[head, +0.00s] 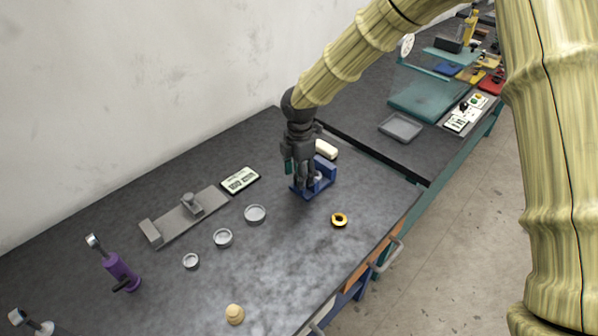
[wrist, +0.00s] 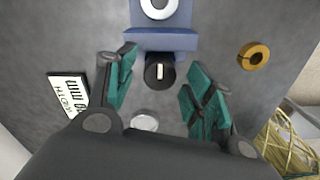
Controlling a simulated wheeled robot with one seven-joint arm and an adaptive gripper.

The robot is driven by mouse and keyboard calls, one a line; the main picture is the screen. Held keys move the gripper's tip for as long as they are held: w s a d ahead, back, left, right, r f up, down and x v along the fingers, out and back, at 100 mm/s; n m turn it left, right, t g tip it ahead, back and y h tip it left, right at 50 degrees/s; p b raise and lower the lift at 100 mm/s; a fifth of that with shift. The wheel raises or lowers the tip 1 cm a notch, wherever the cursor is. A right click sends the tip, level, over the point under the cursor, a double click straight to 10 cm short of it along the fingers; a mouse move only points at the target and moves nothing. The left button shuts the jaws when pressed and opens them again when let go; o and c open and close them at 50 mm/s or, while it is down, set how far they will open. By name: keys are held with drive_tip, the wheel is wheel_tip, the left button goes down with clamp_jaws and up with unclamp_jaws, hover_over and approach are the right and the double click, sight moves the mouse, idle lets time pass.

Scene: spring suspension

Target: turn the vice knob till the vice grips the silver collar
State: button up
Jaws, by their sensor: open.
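The blue vice (head: 326,174) stands on the dark bench, below and partly behind my gripper (head: 301,172). In the wrist view the vice's blue jaw block (wrist: 160,40) is at the top centre. The round black vice knob (wrist: 159,72), with a pale bar mark, sits on its near side. A pale ring (wrist: 147,11), seemingly the silver collar, lies at the vice past that block, cut by the picture's top edge. I cannot tell whether the jaws touch it. My gripper (wrist: 160,85) is open, with its teal-padded fingers apart on either side of the knob.
A brass ring (wrist: 253,57) lies right of the vice. A label plate (head: 240,180), grey dishes (head: 255,214) and a grey slide fixture (head: 190,212) lie to the left. A white rounded object (head: 326,150) is behind the vice.

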drive_tip(key=shift+c, duration=0.3)
drive_tip(key=c, duration=0.9)
drive_tip(key=shift+c, duration=0.2)
drive_tip(key=m, duration=0.4)
drive_tip(key=shift+m+p, duration=0.35)
drive_tip(key=shift+m, duration=0.05)
drive_tip(key=m, duration=0.4)
drive_tip(key=shift+w, duration=0.1)
drive_tip(key=m, duration=0.5)
drive_tip(key=shift+p, duration=0.3)
drive_tip(key=shift+m, duration=1.8)
